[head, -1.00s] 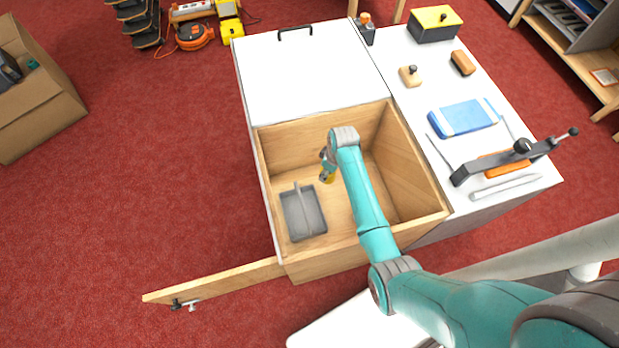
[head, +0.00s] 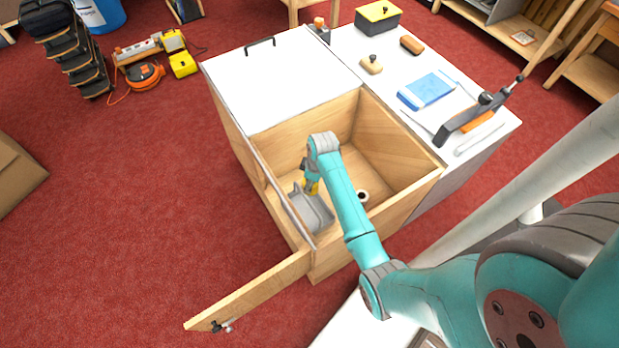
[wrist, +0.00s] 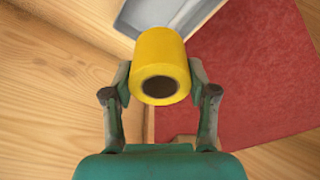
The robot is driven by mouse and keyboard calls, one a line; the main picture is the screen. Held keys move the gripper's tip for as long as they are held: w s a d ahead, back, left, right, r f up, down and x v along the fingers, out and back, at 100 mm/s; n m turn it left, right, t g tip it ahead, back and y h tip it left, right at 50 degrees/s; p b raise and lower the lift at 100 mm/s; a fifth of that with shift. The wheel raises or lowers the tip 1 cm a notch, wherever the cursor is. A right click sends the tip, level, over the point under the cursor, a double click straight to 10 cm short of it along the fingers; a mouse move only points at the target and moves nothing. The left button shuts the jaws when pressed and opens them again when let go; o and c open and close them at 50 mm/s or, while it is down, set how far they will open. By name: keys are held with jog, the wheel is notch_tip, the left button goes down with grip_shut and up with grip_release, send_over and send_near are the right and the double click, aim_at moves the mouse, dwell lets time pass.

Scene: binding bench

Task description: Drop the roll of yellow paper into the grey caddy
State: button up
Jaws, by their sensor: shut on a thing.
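The roll of yellow paper (wrist: 161,48) is held between the two fingers of my gripper (wrist: 160,82), its open end facing the wrist camera. In the head view my gripper (head: 311,178) is inside the open wooden compartment, with a little of the yellow roll (head: 314,188) showing below it. The grey caddy (head: 318,220) stands on the compartment floor at the left. The roll appears at the caddy's far part, and my arm hides some of the caddy. In the wrist view, part of the grey caddy (wrist: 140,17) shows behind the roll. I cannot tell the height between them.
Wooden walls (head: 400,131) surround the compartment, and a hinged door (head: 250,291) stands open at the front left. A small round object with a dark hole (head: 362,196) lies on the floor right of my arm. The white bench top (head: 350,50) holds several tools.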

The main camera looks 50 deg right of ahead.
jog(key=shift+d+f, duration=0.1)
jog(key=shift+f, duration=1.25)
jog(key=o, duration=1.2)
jog(key=shift+o, duration=0.2)
jog(key=r, duration=0.4)
jog(key=s+r, duration=0.1)
jog(key=r, duration=0.7)
jog(key=shift+s+d, duration=0.3)
jog(key=shift+d, duration=0.05)
jog(key=shift+f, duration=0.15)
